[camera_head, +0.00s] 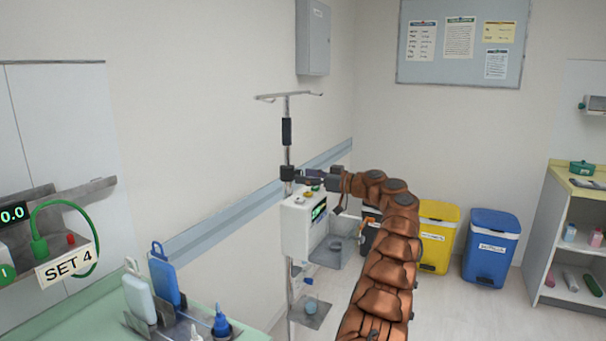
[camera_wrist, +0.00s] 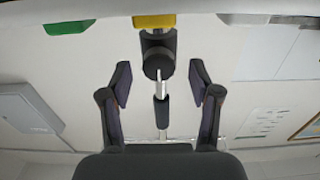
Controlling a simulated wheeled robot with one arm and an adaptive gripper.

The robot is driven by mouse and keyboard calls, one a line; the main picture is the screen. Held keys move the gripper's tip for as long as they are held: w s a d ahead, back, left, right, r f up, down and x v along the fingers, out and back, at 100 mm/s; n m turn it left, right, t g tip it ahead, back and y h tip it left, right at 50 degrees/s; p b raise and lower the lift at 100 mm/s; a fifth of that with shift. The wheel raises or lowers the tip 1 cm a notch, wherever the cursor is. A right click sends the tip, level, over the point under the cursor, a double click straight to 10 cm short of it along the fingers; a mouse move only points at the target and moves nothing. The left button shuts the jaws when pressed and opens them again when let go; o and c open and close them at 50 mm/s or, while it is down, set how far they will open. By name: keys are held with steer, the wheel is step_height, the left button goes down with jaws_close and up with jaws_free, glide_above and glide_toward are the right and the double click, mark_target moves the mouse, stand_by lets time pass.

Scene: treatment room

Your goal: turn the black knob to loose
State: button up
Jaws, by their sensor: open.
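The black knob (camera_wrist: 157,62) shows in the wrist view as a dark round end on a dark clamp, centred between my two fingers. In the head view the black clamp (camera_head: 287,173) sits on the upright metal pole (camera_head: 287,153), above a white pump box (camera_head: 297,230). My gripper (camera_wrist: 160,80) is open, one finger on each side of the knob with a gap to both. In the head view my gripper (camera_head: 309,175) reaches the clamp from the right. The knob is hard to make out there, and its marking cannot be read.
The pole has a black grip (camera_head: 286,131) higher up and a hook bar (camera_head: 288,96) on top. A wall rail (camera_head: 230,215) runs behind. A green counter (camera_head: 245,334) with bottles stands at lower left. Yellow (camera_head: 437,240) and blue (camera_head: 490,246) bins stand at right.

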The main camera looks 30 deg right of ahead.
steer(key=shift+x, duration=0.9)
steer(key=shift+d, duration=0.1)
steer(key=c, duration=1.2)
